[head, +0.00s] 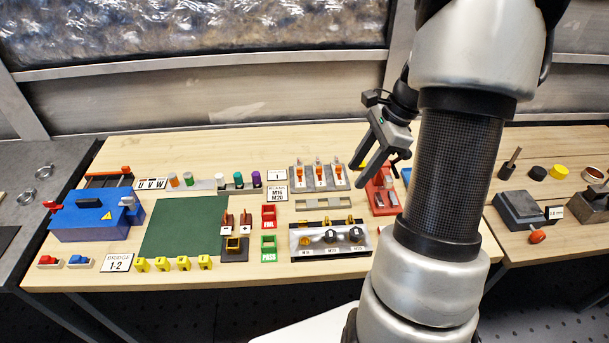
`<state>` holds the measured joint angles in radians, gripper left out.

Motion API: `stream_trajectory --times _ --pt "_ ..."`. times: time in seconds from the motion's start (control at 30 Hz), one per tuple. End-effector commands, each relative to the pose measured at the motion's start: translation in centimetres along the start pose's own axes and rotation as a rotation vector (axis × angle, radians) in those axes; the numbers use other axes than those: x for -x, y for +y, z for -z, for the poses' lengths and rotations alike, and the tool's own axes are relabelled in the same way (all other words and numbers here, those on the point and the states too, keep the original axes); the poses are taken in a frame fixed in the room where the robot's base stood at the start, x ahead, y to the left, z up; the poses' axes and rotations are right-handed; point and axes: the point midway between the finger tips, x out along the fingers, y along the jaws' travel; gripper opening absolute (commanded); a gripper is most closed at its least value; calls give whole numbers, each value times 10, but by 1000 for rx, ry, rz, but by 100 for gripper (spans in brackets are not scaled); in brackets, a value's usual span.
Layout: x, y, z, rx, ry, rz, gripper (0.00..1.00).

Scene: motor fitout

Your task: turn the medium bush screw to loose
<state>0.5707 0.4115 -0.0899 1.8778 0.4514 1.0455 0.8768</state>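A silver panel (309,251) near the front middle of the bench carries three fittings in a row, with labels below. The middle fitting (331,236) has a dark round knob and a yellow piece near it. I cannot tell for certain that this is the medium bush screw. Behind the panel, a grey block (293,181) holds three upright orange-tipped pieces. My gripper (381,165) hangs above the bench, right of the grey block and behind the silver panel, apart from both. Its two fingers are spread and nothing shows between them.
A red fixture (380,197) stands below my gripper. A green mat (185,226), a blue box (97,216), red (268,224) and green (268,255) trays and several yellow clips lie leftward. My arm hides part of the bench's right side.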

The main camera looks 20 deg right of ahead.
Motion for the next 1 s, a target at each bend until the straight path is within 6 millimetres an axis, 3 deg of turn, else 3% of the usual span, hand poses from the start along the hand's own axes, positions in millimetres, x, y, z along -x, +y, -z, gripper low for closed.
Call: stream_trajectory --times 0.1,0.27,0.8,1.0 --pt "-8 -2 9 -55 -16 -2 39" --pt "-27 -2 9 -57 -18 -3 39" --pt "-142 0 7 -53 -17 -5 39" --pt "-169 -1 6 -53 -16 -3 39"
